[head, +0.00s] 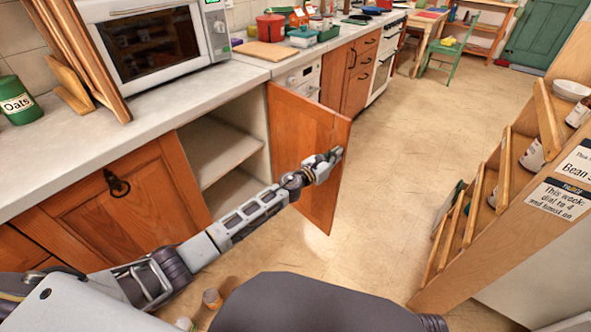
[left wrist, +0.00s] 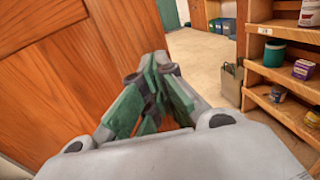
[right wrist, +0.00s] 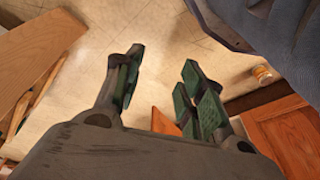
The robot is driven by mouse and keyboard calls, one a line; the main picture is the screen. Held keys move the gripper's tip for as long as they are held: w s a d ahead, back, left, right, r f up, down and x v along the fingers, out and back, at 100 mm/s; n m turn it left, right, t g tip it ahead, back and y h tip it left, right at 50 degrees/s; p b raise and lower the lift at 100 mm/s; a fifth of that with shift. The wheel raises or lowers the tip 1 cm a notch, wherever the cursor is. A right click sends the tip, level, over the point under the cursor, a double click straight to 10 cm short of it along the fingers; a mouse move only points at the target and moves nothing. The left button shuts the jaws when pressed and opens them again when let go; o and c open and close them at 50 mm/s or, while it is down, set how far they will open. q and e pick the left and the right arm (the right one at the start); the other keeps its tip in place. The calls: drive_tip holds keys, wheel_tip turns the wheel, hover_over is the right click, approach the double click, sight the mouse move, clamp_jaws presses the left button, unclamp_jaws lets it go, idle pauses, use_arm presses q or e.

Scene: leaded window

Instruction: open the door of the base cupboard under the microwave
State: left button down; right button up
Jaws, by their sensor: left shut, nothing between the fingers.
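The wooden door (head: 300,140) of the base cupboard under the microwave (head: 150,45) stands wide open, swung out from the right side of the opening. The cupboard's pale inside (head: 213,150) and its shelf are exposed. My left gripper (head: 336,155) is shut and empty, in front of the door face near its free edge; I cannot tell if it touches. In the left wrist view its fingertips (left wrist: 157,70) are together, with the door (left wrist: 60,75) beside them at left. My right gripper (right wrist: 163,62) shows only in the right wrist view, open and empty above the floor.
A wooden rack (head: 520,190) with jars stands at right. Another wooden cupboard door (head: 120,195) with a dark ring pull is left of the opening. A small jar (head: 212,298) stands low near my arm.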

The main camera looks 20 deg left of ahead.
use_arm(q)
drive_tip(key=w+d+n+t+y+b, duration=0.1)
drive_tip(key=w+d+n+y, duration=0.1)
drive_tip(key=w, duration=0.4)
drive_tip(key=shift+w+d+y, duration=0.15)
drive_tip(key=shift+d+y, duration=0.25)
drive_tip(key=shift+d, duration=0.45)
use_arm(e)
drive_tip(key=shift+w+a+r+t, duration=0.1)
drive_tip(key=shift+w+r+t, duration=0.05)
drive_tip(key=shift+r, duration=0.45)
drive_tip(key=shift+w+a+r+t, duration=0.1)
drive_tip(key=shift+r+t, duration=0.05)
drive_tip(key=shift+r, duration=0.4)
drive_tip(key=shift+s+f, duration=0.1)
drive_tip(key=shift+f, duration=0.1)
